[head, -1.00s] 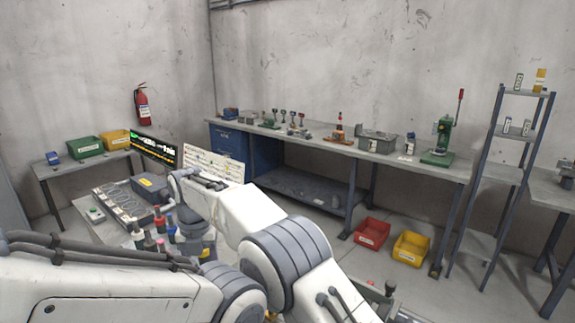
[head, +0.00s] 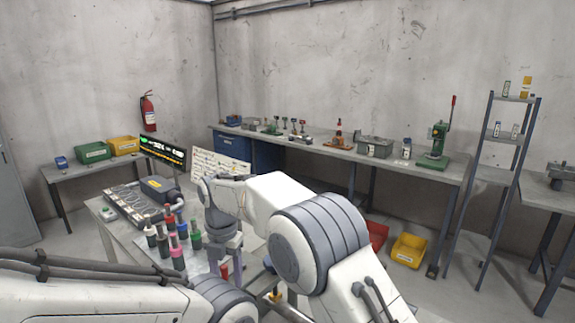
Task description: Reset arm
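My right arm reaches in from the lower right, bends over the near workbench (head: 125,236), and its wrist points down. The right gripper (head: 226,262) is low beside the bottles, partly hidden by my own arm links; its fingers are too small and covered to read. A small red thing shows by it, and I cannot tell whether it is held. My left arm crosses the bottom from the left edge; its gripper is not visible. Several bottles stand on the bench, including a red-topped bottle (head: 169,216), a green bottle (head: 195,237) and a pink-topped bottle (head: 177,256).
A grey panel device (head: 132,208) and a dark box (head: 160,188) sit on the near bench. A white board (head: 222,166) and lit sign (head: 162,151) stand behind. A long bench (head: 340,152) lines the wall. A yellow bin (head: 409,250) and red bin (head: 377,235) are on the floor.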

